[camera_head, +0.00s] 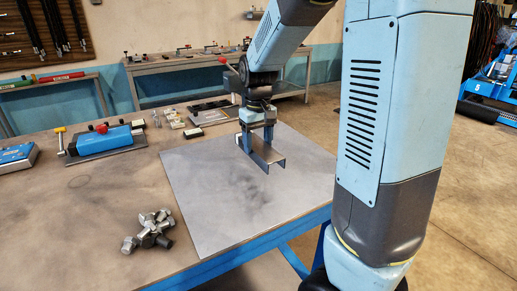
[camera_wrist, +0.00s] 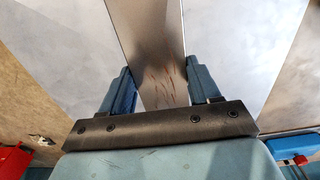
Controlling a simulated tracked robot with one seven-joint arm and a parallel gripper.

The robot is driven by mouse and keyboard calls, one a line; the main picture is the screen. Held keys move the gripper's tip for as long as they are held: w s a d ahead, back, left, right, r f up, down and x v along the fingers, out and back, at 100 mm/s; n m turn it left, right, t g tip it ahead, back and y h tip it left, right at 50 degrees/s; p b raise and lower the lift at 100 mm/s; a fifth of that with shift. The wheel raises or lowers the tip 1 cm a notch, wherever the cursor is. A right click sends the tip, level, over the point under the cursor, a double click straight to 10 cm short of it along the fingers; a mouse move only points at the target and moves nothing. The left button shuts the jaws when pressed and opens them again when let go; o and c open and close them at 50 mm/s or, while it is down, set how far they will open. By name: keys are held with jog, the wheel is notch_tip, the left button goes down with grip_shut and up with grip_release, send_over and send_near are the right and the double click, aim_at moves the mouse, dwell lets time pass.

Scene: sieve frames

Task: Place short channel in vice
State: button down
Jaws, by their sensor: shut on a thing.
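The short channel (camera_head: 266,157) is a grey metal U-profile over the pale metal sheet on the table. My gripper (camera_head: 258,134) is above it and shut on it, with a finger on each side. In the wrist view the channel (camera_wrist: 152,40) runs between the blue fingers of my gripper (camera_wrist: 158,85), with reddish scratches on its face. Whether it touches the sheet or hangs just above it I cannot tell. The vice (camera_head: 103,140) is blue with a red knob and a yellow-ended handle, at the left on the table, apart from my gripper.
The metal sheet (camera_head: 205,215) covers the table's right part and is mostly bare. A pile of bolts or fittings (camera_head: 150,232) lies at its left edge. Small parts (camera_head: 175,117) stand behind it. A blue tool (camera_head: 18,156) lies at the far left. A workbench (camera_head: 200,64) stands behind.

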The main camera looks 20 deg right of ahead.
jog(key=s+a+r, duration=0.3)
jog(key=s+r, duration=0.1)
jog(key=s, duration=0.4)
jog(key=shift+s+a+r, duration=0.3)
jog(key=shift+s, duration=0.05)
